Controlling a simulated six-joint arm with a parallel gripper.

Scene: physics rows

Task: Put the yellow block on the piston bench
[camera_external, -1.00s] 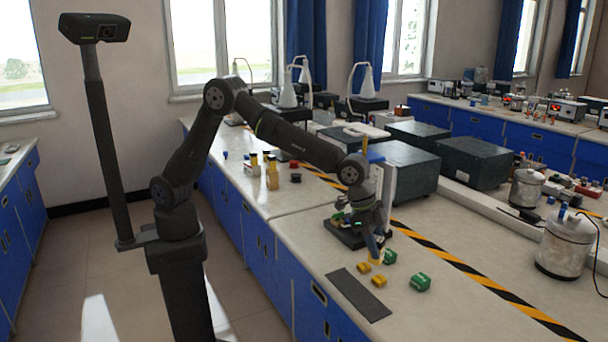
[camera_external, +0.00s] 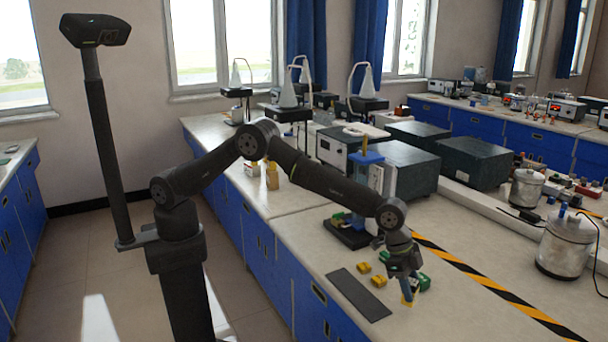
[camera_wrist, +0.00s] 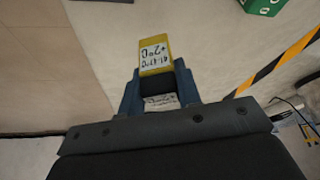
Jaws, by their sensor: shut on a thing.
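Two other yellow blocks (camera_external: 364,267) (camera_external: 378,281) lie to the left of my gripper. An apparatus with a dark base (camera_external: 347,238) and a blue-topped column (camera_external: 366,158), perhaps the piston bench, stands behind, with green and yellow pieces on it.
A green block (camera_external: 425,283) lies right beside my gripper, partly hidden; another shows in the wrist view (camera_wrist: 264,5). A dark flat mat (camera_external: 358,294) lies at the front left. A black-yellow stripe (camera_external: 480,283) crosses the bench. A metal pot (camera_external: 566,245) stands right.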

